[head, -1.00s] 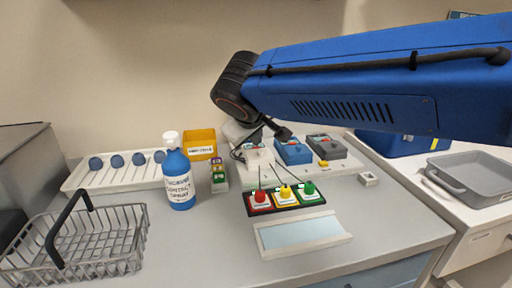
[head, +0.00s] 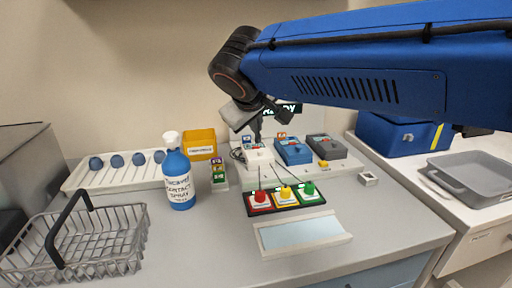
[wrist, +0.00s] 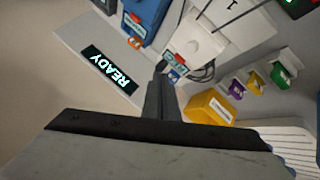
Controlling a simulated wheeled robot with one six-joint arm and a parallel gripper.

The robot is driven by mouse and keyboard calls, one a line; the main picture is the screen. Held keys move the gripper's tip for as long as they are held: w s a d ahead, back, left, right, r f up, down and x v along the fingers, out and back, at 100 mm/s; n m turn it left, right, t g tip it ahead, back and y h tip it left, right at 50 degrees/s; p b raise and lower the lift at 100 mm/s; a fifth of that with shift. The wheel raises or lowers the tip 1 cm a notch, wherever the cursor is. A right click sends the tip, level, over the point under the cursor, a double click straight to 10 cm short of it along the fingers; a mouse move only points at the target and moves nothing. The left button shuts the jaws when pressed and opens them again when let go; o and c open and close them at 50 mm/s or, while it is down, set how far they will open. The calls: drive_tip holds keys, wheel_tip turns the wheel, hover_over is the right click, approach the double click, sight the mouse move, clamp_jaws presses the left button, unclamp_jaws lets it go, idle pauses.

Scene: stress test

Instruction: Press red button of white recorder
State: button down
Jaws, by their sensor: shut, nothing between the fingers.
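The white recorder (head: 258,157) sits on the back stand, left of a blue and a dark grey one. In the wrist view the white recorder (wrist: 207,42) is at upper centre, with a small red and teal display. Thin dark cables run between the recorders and the panel. My gripper (head: 257,137) is shut and empty, pointing down above and slightly behind the white recorder. Its tip (wrist: 161,68) appears beside the display; contact cannot be told.
A READY sign (head: 282,109) stands behind the recorders. Blue recorder (head: 293,152) and grey recorder (head: 327,147) stand to the right. A spray bottle (head: 179,177), yellow bin (head: 199,144) and wire basket (head: 82,246) are left. A pale tray (head: 303,234) lies in front.

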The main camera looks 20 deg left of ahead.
drive_tip(key=shift+r, duration=1.4)
